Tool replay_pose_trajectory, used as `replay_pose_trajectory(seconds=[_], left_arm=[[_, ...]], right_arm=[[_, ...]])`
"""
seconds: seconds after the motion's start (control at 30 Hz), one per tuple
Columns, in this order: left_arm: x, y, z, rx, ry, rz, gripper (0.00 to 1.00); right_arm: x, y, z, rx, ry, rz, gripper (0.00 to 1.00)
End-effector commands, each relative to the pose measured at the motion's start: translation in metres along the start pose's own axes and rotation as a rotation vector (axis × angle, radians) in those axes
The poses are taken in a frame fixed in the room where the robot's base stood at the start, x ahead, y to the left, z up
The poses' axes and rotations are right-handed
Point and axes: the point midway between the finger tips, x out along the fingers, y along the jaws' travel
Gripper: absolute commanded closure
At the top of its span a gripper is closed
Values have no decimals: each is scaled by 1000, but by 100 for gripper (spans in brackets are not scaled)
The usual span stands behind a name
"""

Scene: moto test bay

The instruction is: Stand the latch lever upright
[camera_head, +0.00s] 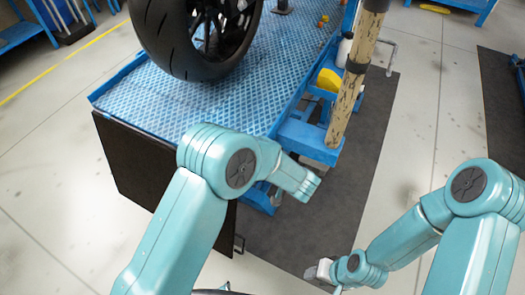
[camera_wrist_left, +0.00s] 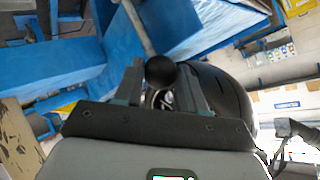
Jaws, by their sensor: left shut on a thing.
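The latch lever shows in the left wrist view as a grey rod (camera_wrist_left: 137,27) with a round black knob (camera_wrist_left: 160,71) at its near end. My left gripper (camera_wrist_left: 160,85) has its two fingers on either side of the knob and is shut on it. The rod runs from the knob up toward blue metalwork. In the head view my left arm reaches to the near end of the blue lift, and its gripper and the lever are hidden there. My right gripper (camera_head: 320,271) is low over the floor, away from the lift; its jaws are too small to read.
The blue lift platform (camera_head: 225,105) carries a motorcycle wheel (camera_head: 190,40). A dark ramp panel (camera_head: 135,165) hangs at its near end.

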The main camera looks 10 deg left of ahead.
Motion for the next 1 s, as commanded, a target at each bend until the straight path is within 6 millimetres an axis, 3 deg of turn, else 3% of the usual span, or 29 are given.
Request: replay_pose_trajectory(seconds=[0.53,0.57,0.63,1.0], left_arm=[[0,-1,-1,13,-14,-3,100],[0,-1,-1,13,-13,-3,57],[0,-1,-1,13,-13,-2,35],[0,-1,-1,14,-15,-2,35]], right_arm=[[-7,-3,0,0,0,0,57],[-7,-3,0,0,0,0,57],[-7,-3,0,0,0,0,57],[-8,-3,0,0,0,0,57]])
